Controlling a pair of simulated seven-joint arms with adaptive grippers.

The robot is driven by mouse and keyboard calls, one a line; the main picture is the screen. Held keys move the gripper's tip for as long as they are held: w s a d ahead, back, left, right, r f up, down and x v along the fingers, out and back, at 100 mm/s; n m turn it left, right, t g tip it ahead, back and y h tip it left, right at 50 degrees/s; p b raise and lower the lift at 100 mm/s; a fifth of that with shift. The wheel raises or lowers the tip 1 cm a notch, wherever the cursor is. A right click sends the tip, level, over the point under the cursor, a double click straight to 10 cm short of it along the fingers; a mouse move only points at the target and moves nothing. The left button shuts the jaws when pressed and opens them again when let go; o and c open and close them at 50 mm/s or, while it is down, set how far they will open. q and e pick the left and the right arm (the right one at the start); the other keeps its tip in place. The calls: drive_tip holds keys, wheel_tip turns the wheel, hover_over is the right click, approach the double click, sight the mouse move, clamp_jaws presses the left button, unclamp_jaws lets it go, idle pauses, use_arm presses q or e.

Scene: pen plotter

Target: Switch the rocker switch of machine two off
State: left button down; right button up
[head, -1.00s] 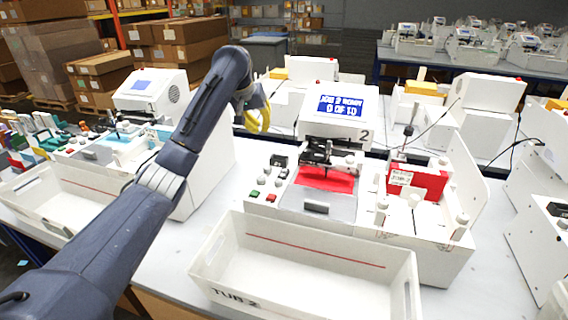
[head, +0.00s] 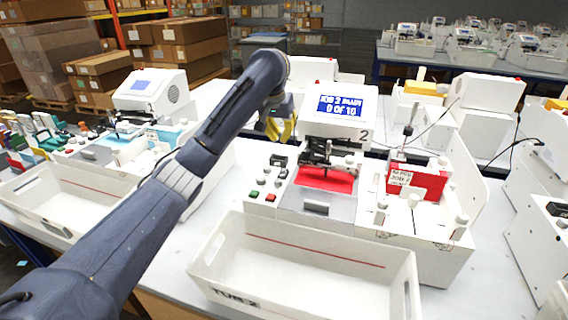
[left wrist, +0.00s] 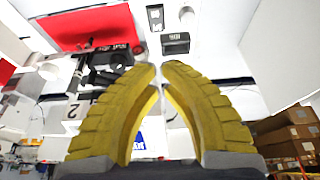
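Machine two (head: 340,108) is white, with a "2" beside its lit blue display, which reads 0 OF 10 on its lower line. A black switch block (head: 279,160), seemingly the rocker switch, sits on its deck left of the red sheet. It also shows in the left wrist view (left wrist: 175,43), just beyond the fingertips; its rocker position is too small to tell. A second dark piece (left wrist: 155,17) sits near it. My left gripper (head: 283,134) is above and behind the switch, apart from it. In the left wrist view its yellow fingers (left wrist: 160,68) have tips nearly together, holding nothing.
An empty white tub (head: 310,262) marked TUB 2 stands in front of machine two. A pen carriage (head: 325,158) is right of the switch over the red sheet (head: 325,180). Green (head: 253,194) and red (head: 270,197) buttons are in front. Another machine (head: 150,92) stands at left.

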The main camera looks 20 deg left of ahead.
sight(285, 160)
use_arm(q)
drive_tip(key=x, duration=1.1)
drive_tip(key=shift+s+f, duration=0.1)
drive_tip(key=shift+f, duration=1.2)
drive_tip(key=shift+x, duration=0.9)
drive_tip(key=shift+d, duration=0.1)
drive_tip(key=shift+r, duration=0.25)
drive_tip(key=shift+w+r, duration=0.2)
drive_tip(key=shift+r, duration=0.4)
drive_tip(key=shift+r, duration=0.15)
